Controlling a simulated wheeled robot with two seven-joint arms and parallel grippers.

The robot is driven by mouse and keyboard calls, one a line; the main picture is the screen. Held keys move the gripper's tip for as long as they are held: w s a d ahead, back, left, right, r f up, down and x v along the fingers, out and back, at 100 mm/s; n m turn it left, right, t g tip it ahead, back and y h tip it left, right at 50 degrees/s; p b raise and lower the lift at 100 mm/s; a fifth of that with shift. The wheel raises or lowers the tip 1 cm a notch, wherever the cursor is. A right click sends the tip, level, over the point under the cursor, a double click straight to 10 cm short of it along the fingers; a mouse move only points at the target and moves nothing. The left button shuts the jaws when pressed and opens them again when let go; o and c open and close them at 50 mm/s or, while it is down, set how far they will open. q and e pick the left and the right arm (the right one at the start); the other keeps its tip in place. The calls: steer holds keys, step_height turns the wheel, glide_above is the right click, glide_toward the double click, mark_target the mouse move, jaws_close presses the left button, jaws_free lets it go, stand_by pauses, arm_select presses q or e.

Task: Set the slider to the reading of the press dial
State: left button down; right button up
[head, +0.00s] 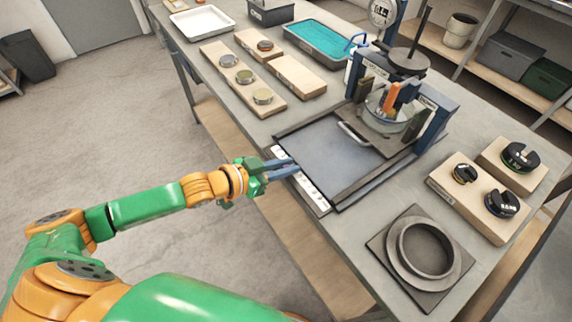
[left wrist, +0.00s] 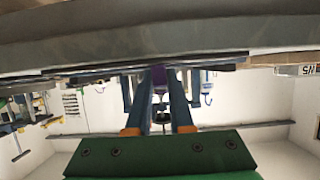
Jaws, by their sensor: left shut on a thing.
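The press (head: 437,110) stands on the table at the upper right, with its round white dial (head: 382,13) at the top of the picture. The dial's reading is too small to make out. A white scale strip (head: 312,194) runs along the front edge of the press's flat plate. My left gripper (head: 285,171) reaches this strip from the left and covers part of it. In the left wrist view its two blue fingers (left wrist: 166,90) are shut on a small purple slider knob (left wrist: 158,75). The fingers mostly hide the knob in the head view. My right gripper is not in view.
Wooden blocks with metal discs (head: 242,77) lie at the table's far left. A teal-filled tray (head: 318,42) is behind them. Slotted weights on wooden blocks (head: 478,207) and a dark ring on a square plate (head: 420,252) stand at the right.

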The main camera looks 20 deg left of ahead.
arm_select(q)
steer(key=shift+s+d+r+p, duration=0.15)
steer(key=shift+r+p, duration=0.1)
steer(key=shift+p, duration=0.4)
steer(key=shift+d+f, duration=0.1)
steer(key=shift+f, duration=0.1)
steer(key=c, duration=0.8)
jaws_free()
steer(key=v, duration=0.7)
steer(key=shift+p, duration=0.3)
steer(key=shift+f, duration=0.1)
